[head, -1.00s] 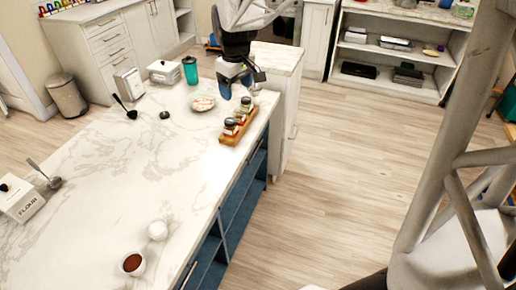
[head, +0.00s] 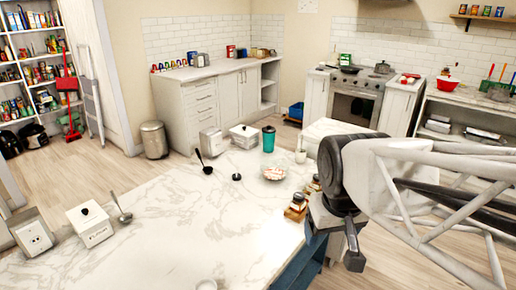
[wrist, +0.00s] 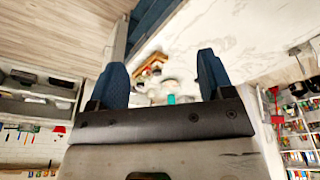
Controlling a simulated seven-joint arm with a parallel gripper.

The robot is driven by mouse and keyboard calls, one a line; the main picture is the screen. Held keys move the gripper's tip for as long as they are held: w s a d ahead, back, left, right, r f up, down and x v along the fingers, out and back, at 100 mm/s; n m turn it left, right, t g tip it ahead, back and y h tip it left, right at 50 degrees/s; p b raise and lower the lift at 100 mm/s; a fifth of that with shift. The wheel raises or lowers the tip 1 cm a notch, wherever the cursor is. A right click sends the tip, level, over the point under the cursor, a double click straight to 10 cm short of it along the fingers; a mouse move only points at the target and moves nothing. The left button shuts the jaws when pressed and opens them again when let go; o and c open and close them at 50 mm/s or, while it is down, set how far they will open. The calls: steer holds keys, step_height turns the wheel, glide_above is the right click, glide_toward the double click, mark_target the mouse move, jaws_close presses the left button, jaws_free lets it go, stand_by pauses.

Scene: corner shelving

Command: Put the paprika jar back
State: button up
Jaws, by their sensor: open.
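A wooden spice rack (head: 294,215) with small jars stands near the right edge of the marble island. One jar (head: 298,201) shows clearly; another (head: 314,184) is partly hidden by my arm. The labels are too small to read, so I cannot tell which jar is paprika. The rack also shows in the wrist view (wrist: 150,64), beyond and between the fingers. My gripper (wrist: 163,62) has its two blue fingers spread apart with nothing between them. In the head view my wrist hangs just right of the rack, apart from it as far as I can tell.
The island's middle is clear. A stove (head: 356,95) stands behind.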

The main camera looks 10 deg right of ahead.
steer(key=s, duration=0.1)
steer(key=s+f, duration=0.1)
steer(key=s, duration=0.1)
steer(key=shift+s+a+m, duration=0.2)
steer(key=shift+s+m, duration=0.1)
